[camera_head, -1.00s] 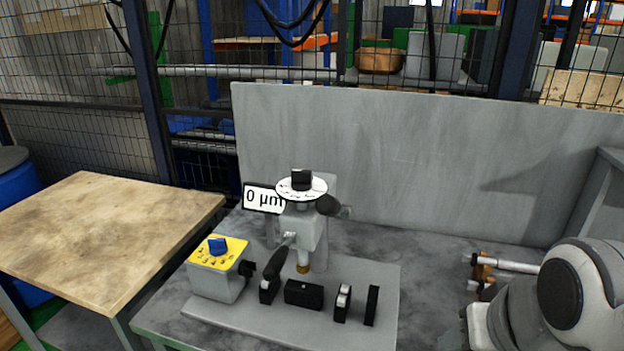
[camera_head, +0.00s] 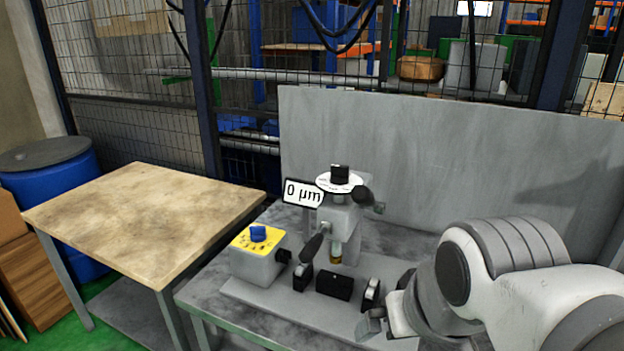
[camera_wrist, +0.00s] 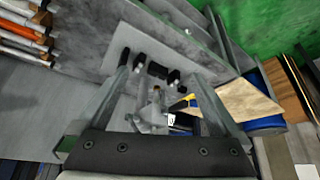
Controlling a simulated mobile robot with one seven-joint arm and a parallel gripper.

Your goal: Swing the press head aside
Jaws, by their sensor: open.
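The press head (camera_head: 340,218) is a grey block on a column, with a white dial and black knob (camera_head: 339,179) on top and a brass tip below. A black handle (camera_head: 313,246) hangs at its left front and a dark round knob (camera_head: 363,195) sits at its right. My gripper (camera_head: 375,325) is at the right front of the fixture, apart from the head and partly hidden by my arm. In the wrist view my gripper (camera_wrist: 160,78) is open, and the press head (camera_wrist: 153,113) shows between the fingers, blurred and farther off.
A grey box with yellow top and blue knob (camera_head: 258,250) stands left of the press. Several black blocks (camera_head: 334,286) line the base plate's front. A "0 µm" display (camera_head: 303,193) is behind the head. A wooden table (camera_head: 145,215) stands left; a grey panel (camera_head: 440,150) stands behind.

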